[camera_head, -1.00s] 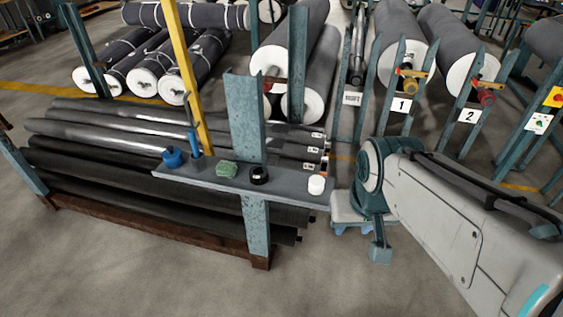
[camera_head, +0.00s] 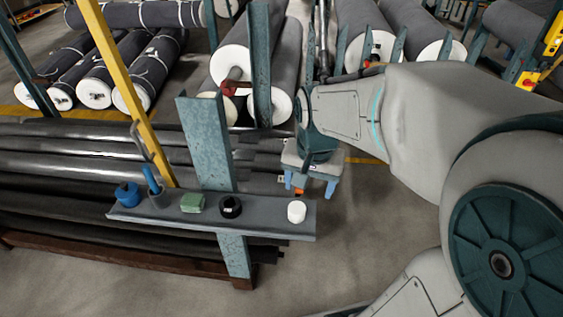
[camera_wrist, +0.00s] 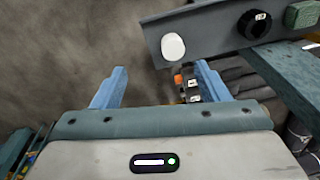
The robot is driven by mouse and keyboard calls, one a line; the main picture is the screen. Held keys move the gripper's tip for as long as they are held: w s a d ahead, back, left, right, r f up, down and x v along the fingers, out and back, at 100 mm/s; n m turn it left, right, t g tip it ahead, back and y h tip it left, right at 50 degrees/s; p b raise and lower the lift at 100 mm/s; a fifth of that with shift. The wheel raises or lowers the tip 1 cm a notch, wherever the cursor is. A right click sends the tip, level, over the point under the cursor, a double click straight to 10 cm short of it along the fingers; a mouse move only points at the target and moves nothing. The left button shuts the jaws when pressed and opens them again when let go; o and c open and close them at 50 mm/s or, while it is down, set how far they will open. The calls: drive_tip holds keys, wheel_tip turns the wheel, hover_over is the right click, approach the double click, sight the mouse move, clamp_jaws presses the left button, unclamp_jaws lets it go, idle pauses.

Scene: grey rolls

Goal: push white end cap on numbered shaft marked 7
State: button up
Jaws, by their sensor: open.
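The white end cap (camera_head: 297,211) sits on the right end of the grey shelf (camera_head: 262,222). It also shows in the wrist view (camera_wrist: 173,46), ahead of and slightly right of the middle between my fingers. My gripper (camera_head: 309,186) is open and empty, just beyond the cap in the head view, and does not touch it. Its two blue fingers stand wide apart in the wrist view (camera_wrist: 161,72). Dark shafts (camera_head: 75,157) lie stacked behind and below the shelf. Small white number tags (camera_wrist: 193,85) show near my right finger, too small to read, so I cannot tell which shaft is 7.
A black ring (camera_head: 230,207), a green block (camera_head: 192,203), a grey cup (camera_head: 158,197) and a blue item (camera_head: 127,195) share the shelf. A teal post (camera_head: 207,145) and yellow post (camera_head: 128,90) rise beside it. The floor right of the shelf is clear.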

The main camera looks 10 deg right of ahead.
drive_tip(key=w+f+m+g, duration=0.1)
drive_tip(key=w+f+m, duration=0.2)
drive_tip(key=w+m, duration=0.15)
approach(297, 207)
drive_tip(key=f, duration=0.5)
drive_tip(key=shift+d+f, duration=0.15)
drive_tip(key=shift+d, duration=0.15)
drive_tip(key=shift+w+a+f, duration=0.1)
drive_tip(key=shift+a+f, duration=0.05)
drive_tip(key=shift+f, duration=1.15)
drive_tip(key=shift+w+a+f, duration=0.1)
drive_tip(key=shift+f, duration=1.2)
drive_tip(key=c, duration=1)
drive_tip(key=shift+r, duration=0.1)
drive_tip(key=shift+c, duration=0.2)
